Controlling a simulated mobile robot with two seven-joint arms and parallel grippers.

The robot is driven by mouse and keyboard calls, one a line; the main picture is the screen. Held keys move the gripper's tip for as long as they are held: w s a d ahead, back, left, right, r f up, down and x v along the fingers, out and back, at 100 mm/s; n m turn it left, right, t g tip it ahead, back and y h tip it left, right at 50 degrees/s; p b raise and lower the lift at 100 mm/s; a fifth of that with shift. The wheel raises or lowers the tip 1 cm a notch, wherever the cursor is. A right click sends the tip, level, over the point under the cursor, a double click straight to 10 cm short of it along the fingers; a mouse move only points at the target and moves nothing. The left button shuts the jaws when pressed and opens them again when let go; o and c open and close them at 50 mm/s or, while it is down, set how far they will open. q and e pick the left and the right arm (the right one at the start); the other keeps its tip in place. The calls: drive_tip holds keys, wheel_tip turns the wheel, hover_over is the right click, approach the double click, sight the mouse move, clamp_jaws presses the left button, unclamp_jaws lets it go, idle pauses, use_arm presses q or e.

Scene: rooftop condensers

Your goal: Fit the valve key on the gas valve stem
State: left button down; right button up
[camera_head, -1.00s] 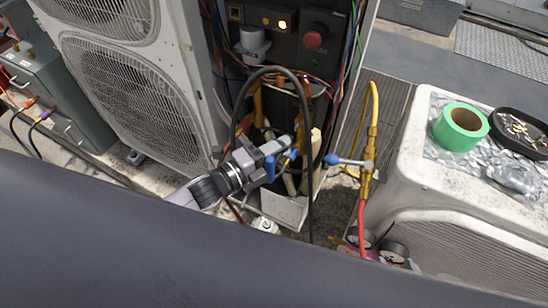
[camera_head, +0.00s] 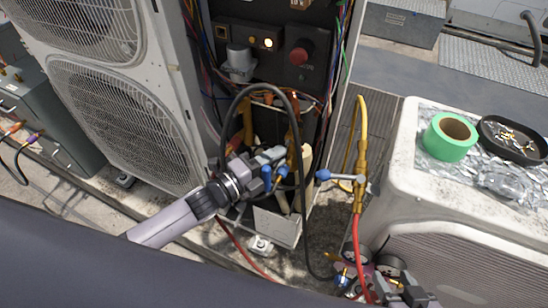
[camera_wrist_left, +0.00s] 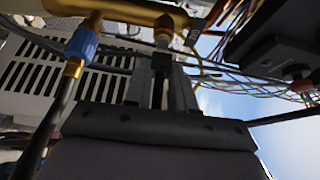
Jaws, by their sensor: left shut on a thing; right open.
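My left gripper (camera_head: 272,157) reaches into the open lower bay of the condenser, among brass and blue-capped fittings. It is shut on a slim thing, probably the valve key, mostly hidden between the fingers. In the left wrist view, the fingers (camera_wrist_left: 162,85) point up towards a brass pipe (camera_wrist_left: 125,10). A short brass stem (camera_wrist_left: 163,36), perhaps the gas valve stem, hangs from the pipe at the fingertips. I cannot tell whether the key is around it or just below. My right gripper (camera_head: 405,292) is open at the lower right edge, beside the gauges.
A black hose (camera_head: 226,110) loops over my left gripper. Gauges (camera_head: 390,266) lie below. A white unit (camera_head: 400,190) at right carries green tape (camera_head: 449,138) and a black dish (camera_head: 515,139).

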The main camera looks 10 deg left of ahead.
use_arm(q)
drive_tip(key=shift+w+d+b, duration=0.2)
drive_tip(key=shift+w+b, duration=0.35)
drive_tip(key=shift+w, duration=0.6)
idle(1.3)
drive_tip(key=c, duration=0.9)
unclamp_jaws()
drive_tip(key=shift+o, duration=0.2)
drive_tip(key=v, duration=0.7)
drive_tip(key=shift+p, duration=0.3)
